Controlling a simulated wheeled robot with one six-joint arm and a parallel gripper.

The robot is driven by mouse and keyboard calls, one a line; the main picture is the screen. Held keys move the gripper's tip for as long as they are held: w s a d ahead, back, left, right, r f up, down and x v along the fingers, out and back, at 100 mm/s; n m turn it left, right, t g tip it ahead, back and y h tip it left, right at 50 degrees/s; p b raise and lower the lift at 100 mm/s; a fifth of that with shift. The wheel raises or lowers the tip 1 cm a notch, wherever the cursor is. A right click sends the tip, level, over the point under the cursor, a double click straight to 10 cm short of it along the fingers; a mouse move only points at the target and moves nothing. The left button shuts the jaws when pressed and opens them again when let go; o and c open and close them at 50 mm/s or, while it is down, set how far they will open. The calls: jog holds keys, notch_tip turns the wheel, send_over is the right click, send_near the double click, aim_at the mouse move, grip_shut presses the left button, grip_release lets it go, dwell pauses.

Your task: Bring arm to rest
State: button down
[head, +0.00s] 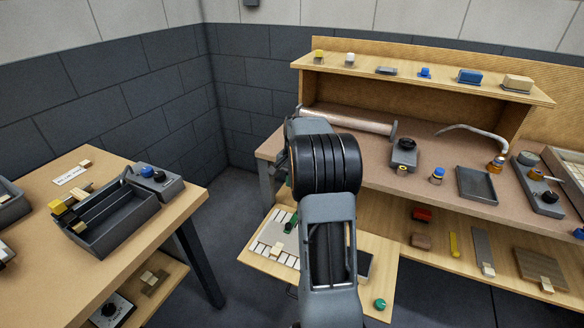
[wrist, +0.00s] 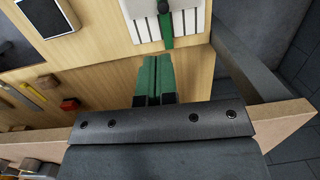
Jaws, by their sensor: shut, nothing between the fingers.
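My arm stands in the middle of the head view, with its large black ribbed joint (head: 325,165) in front of the bench. My gripper shows in the wrist view (wrist: 156,60), with its two green fingers side by side, shut and empty. The fingers point over a light wood board that carries a white striped panel (wrist: 190,22). A green-handled tool (wrist: 165,24) lies on that panel, just beyond the fingertips in the picture. In the head view my gripper is hidden behind my arm.
The workbench (head: 440,143) at the right carries a tray (head: 477,185), a metal roller and small parts, with a shelf (head: 425,80) above. A left table (head: 105,265) holds a dark tray (head: 112,236). Dark floor (head: 225,225) is free between them. A bench edge (wrist: 285,125) is close in the wrist view.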

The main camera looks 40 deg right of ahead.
jog(key=shift+s+d+r, duration=0.1)
jog(key=shift+d+r, duration=0.05)
jog(key=shift+r, duration=2.15)
